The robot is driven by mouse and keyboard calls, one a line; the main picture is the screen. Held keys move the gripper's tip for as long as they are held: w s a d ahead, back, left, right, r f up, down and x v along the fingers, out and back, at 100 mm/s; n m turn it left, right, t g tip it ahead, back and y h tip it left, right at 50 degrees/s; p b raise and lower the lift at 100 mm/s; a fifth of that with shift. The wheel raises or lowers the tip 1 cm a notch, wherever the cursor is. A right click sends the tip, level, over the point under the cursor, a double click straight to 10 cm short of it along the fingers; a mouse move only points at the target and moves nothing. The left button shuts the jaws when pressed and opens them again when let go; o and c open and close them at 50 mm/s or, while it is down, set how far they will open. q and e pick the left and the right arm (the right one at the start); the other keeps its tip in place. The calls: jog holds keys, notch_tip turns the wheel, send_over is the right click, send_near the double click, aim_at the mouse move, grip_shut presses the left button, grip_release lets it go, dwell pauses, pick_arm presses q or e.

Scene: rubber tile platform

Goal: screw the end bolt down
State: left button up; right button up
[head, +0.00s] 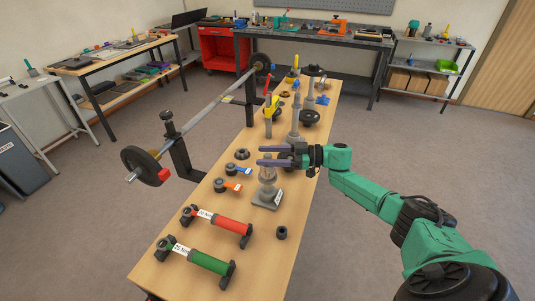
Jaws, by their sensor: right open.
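My right gripper (264,155) reaches in from the right over the wooden bench (205,200), its two purple fingers apart and pointing left. No object shows between the fingers. A grey stand (265,196) with a square base stands just below and in front of the fingers, which hide part of its top. A barbell (210,105) lies along the left side of the bench, with a dark plate (138,160) and a bare metal end at the near side. I cannot tell for certain which part is the end bolt. My left gripper is not in view.
A red-bodied tool (228,222) and a green-bodied tool (208,261) lie at the bench's near end. A small dark ring (281,232) sits right of them. Tall grey posts (296,115) and black discs crowd the far part. The bench's near right corner is clear.

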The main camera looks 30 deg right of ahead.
grip_shut()
grip_release()
jog(key=shift+s+d+f, duration=0.1)
jog(key=shift+s+d, duration=0.1)
jog(key=shift+d, duration=0.05)
jog(key=b+v, duration=0.4)
jog(key=v, duration=1)
